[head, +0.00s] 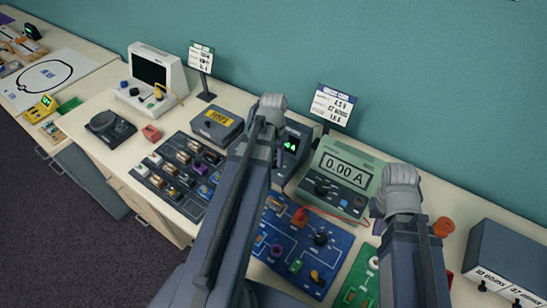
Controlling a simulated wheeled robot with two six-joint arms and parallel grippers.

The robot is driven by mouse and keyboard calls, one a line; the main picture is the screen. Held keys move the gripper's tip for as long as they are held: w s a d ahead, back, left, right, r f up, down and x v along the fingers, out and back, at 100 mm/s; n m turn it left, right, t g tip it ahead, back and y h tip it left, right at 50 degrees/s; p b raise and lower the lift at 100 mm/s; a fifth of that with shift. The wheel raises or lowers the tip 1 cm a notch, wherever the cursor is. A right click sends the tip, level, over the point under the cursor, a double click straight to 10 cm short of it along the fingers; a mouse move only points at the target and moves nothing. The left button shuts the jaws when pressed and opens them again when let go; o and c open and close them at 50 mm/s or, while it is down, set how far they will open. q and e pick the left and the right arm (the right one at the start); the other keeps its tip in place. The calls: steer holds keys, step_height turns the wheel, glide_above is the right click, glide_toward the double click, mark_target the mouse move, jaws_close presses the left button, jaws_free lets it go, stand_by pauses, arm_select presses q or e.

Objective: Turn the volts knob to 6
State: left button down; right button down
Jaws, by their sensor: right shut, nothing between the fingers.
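A dark power supply (295,142) with a lit green display stands at the back, partly covered by my left arm. I cannot make out its volts knob or any scale; that part of its front is hidden or too small. My right gripper (377,209) is mostly hidden by its own arm, beside the right edge of the green meter. It is shut and empty.
A green meter (347,168) reads 0.00 A and has dark knobs. A blue circuit board (335,262) with a red lead lies in front. A sign (333,106) stands behind. A grey box (508,262) is at right, and a dark component tray (180,170) left of my arm.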

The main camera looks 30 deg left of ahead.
arm_select(q)
steer(key=shift+c, duration=1.9)
jaws_free()
steer(key=shift+r, duration=0.1)
arm_select(e)
steer(key=shift+r, duration=0.1)
arm_select(q)
step_height(320, 180, up, 8)
steer(key=p, duration=0.8)
arm_select(e)
step_height(320, 180, up, 8)
arm_select(q)
steer(key=shift+f, duration=0.2)
arm_select(e)
steer(key=shift+f, duration=0.2)
